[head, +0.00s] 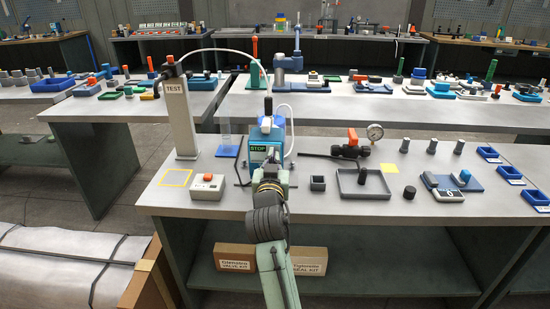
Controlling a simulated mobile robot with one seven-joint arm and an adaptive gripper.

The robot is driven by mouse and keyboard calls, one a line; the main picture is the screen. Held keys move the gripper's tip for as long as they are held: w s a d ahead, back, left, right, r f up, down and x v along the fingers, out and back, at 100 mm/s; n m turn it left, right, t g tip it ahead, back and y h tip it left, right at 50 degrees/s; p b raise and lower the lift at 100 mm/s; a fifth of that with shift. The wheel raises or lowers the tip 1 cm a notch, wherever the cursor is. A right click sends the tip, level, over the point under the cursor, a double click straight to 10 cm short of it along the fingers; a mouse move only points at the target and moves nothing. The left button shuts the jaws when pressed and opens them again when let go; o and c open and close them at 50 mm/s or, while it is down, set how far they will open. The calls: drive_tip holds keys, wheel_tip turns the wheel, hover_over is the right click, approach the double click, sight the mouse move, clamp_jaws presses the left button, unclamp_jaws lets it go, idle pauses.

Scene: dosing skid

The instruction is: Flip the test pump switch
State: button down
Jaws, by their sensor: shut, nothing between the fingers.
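A blue pump unit (256,152) with a dark label reading "STOP" stands on the bench, with hoses running from its top. Its lower front is partly hidden behind my gripper (270,168). My gripper is shut and empty, pointing away from me right in front of the pump unit; I cannot tell whether it touches. I cannot make out the switch itself from here. A grey box (204,193) with an orange button on top sits apart, to the left of my gripper. A grey post (179,120) marked "TEST" stands behind that box.
A pressure gauge (375,132) and an orange-handled valve (352,139) stand right of the pump. A grey tray (364,194) and small black cube (318,184) are nearer. A yellow outlined square (175,178) lies at left. Bare bench shows along the front edge.

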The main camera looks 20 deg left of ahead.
drive_tip(key=shift+w+a, duration=0.15)
drive_tip(key=shift+w, duration=0.2)
idle(0.3)
drive_tip(key=v, duration=0.6)
drive_tip(key=shift+s, duration=0.35)
idle(0.5)
